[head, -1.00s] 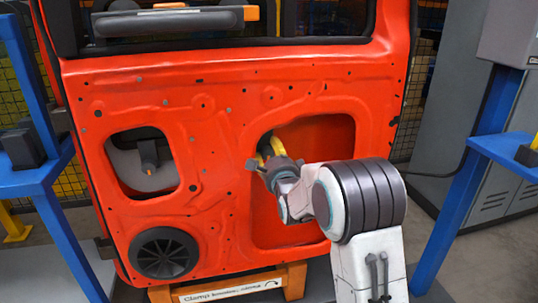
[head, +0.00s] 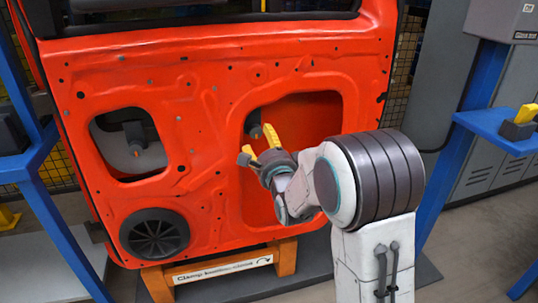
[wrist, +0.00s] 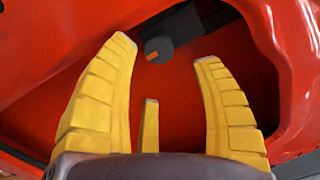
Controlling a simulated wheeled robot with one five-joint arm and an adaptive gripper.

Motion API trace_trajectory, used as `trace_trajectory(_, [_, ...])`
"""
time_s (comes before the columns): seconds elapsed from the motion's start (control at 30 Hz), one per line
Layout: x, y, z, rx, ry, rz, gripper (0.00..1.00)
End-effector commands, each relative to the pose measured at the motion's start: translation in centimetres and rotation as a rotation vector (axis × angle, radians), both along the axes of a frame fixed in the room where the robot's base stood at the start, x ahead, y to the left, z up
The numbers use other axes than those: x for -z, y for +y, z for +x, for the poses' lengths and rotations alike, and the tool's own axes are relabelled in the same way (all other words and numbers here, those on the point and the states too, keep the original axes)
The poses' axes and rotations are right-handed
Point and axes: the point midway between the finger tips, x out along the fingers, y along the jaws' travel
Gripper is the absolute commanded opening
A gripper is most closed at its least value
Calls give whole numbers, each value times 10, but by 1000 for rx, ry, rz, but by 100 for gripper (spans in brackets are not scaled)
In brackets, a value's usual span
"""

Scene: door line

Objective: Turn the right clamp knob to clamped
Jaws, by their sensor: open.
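The right clamp knob (head: 254,131) is a dark round knob on a dark arm in the red door's right opening, partly hidden by my gripper in the head view. In the wrist view the knob (wrist: 158,50) carries an orange mark on its face, lying nearly sideways. My gripper (head: 259,143) is open and empty in front of that opening. In the wrist view its yellow fingers (wrist: 165,58) stand either side of the knob, which appears beyond their tips; I see no contact. The left clamp knob (head: 136,150) shows in the left opening.
The red door panel (head: 210,200) stands on an orange stand (head: 287,258). A label (head: 222,269) with a curved arrow is on its front. The opening's rim surrounds my gripper. Blue posts stand at both sides, the right one with a shelf (head: 490,132) holding a yellow-and-dark item.

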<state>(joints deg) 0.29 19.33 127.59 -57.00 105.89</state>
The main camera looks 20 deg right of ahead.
Motion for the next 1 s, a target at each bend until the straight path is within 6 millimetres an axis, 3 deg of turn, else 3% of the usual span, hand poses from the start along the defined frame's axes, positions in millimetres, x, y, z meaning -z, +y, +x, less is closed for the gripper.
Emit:
trace_trajectory(0.2, [-1,-1,-30,2,-2,0,60])
trace_trajectory(0.4, [-1,-1,-47,2,-2,0,60])
trace_trajectory(1.0, [-4,-1,-54,2,3,-7,60])
